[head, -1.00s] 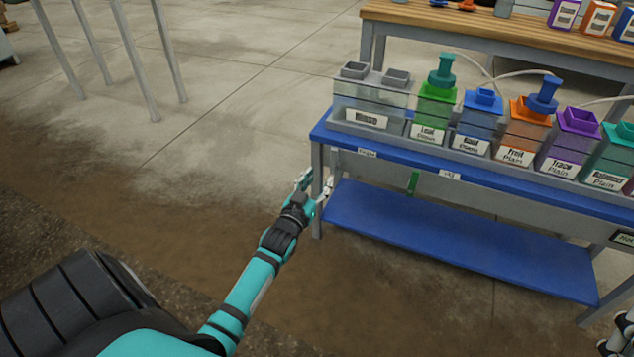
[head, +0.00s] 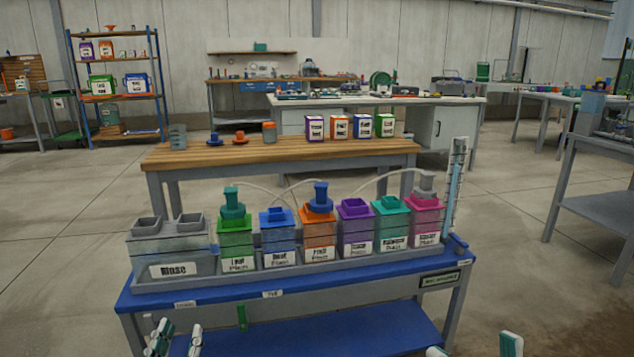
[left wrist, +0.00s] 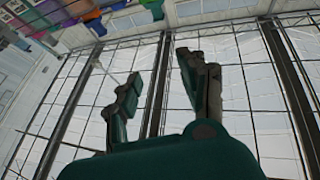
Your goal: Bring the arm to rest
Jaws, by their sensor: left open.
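My left gripper (head: 177,340) shows at the bottom left of the head view, in front of the blue bench's front edge. Its two fingers are apart with nothing between them. In the left wrist view its fingers (left wrist: 160,85) are spread and empty, pointing up against the ceiling. My right gripper (head: 474,348) shows only as two separate pale tips at the bottom edge of the head view, right of the bench. A gap lies between these tips. The rest of both arms is out of the head view.
The blue bench (head: 290,290) stands close in front, with a grey rinse tank (head: 172,268) and several coloured labelled tanks along it. Thin hoses arch above them. A wooden-topped table (head: 280,152) stands behind. Open floor (head: 540,290) lies to the right.

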